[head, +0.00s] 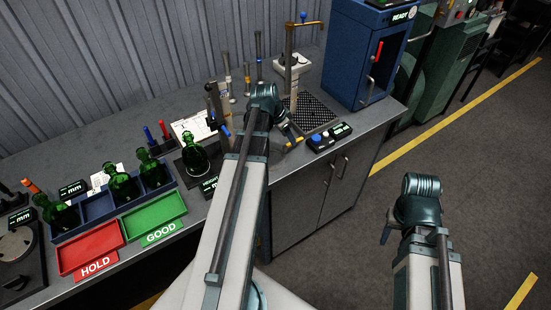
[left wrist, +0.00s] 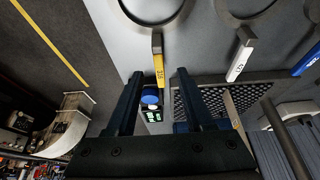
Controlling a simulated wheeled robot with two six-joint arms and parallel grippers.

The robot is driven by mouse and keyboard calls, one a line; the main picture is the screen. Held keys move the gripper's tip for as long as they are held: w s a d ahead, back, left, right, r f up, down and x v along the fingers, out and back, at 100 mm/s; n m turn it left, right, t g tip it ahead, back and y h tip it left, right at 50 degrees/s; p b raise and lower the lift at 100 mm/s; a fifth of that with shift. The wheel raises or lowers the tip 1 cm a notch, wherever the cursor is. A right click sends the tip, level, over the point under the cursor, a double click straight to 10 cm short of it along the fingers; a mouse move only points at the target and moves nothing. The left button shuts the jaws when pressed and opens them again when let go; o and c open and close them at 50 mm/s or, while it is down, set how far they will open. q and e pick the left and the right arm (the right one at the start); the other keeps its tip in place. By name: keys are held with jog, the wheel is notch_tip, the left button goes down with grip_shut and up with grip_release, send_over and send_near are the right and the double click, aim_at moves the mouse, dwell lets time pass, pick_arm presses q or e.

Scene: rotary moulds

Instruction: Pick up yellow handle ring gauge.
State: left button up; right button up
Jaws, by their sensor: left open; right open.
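The yellow handle ring gauge (left wrist: 159,68) lies on the grey counter in the left wrist view. Its ring is cut off by the top edge of that view. In the head view a small yellow part (head: 295,143) shows beside my left gripper (head: 289,132), and my arm hides much of that spot. In the left wrist view my left gripper (left wrist: 158,92) is open and empty, with its two fingers on either side of the yellow handle's line. I cannot tell whether the handle is between the fingertips in depth.
A white handle gauge (left wrist: 239,60) and a blue handle gauge (left wrist: 307,62) lie to the right. A box with a blue button (head: 316,138) and a perforated plate (head: 313,112) are close by. A blue cabinet (head: 352,60) stands behind. Trays and green bottles are at left.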

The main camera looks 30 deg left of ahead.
aim_at(282, 151)
pick_arm(q)
jog(key=b+x, duration=0.4)
jog(key=x, duration=0.1)
jog(key=shift+f, duration=0.1)
jog(key=shift+s, duration=0.1)
grip_shut()
